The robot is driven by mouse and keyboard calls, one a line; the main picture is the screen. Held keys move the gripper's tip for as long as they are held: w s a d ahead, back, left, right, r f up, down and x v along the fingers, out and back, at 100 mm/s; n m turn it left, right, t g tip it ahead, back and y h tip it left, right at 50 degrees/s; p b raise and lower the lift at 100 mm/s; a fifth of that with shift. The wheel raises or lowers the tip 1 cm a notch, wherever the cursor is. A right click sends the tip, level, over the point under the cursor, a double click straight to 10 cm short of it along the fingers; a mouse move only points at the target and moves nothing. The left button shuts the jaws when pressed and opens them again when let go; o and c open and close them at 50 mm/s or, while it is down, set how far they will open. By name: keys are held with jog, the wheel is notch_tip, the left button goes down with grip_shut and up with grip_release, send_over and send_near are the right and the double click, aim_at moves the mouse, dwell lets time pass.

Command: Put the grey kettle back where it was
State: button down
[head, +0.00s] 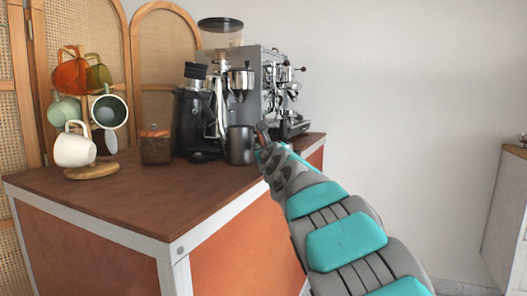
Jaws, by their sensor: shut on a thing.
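The grey kettle (240,146) looks like a small dark metal jug. It is upright at the right part of the brown cart top, in front of the espresso machine. My gripper (260,136) comes in from the right and is shut at the kettle's right side, where a handle would be. The fingertips and the handle are small and partly hidden by my arm. I cannot tell whether the kettle's base touches the cart top or is slightly above it.
A black grinder (191,115) stands left of the kettle, and the espresso machine (275,85) behind it. A brown jar (155,146) and a mug tree with several mugs (75,150) stand further left. The front of the cart top (130,192) is clear.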

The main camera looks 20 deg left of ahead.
jog(key=c, duration=0.7)
grip_release()
jog(key=shift+f, duration=0.1)
jog(key=shift+s+d, duration=0.1)
jog(key=shift+s, duration=0.05)
jog(key=b+v, duration=0.8)
jog(key=v, duration=0.3)
jog(key=shift+s+d, duration=0.25)
jog(key=shift+s, duration=0.1)
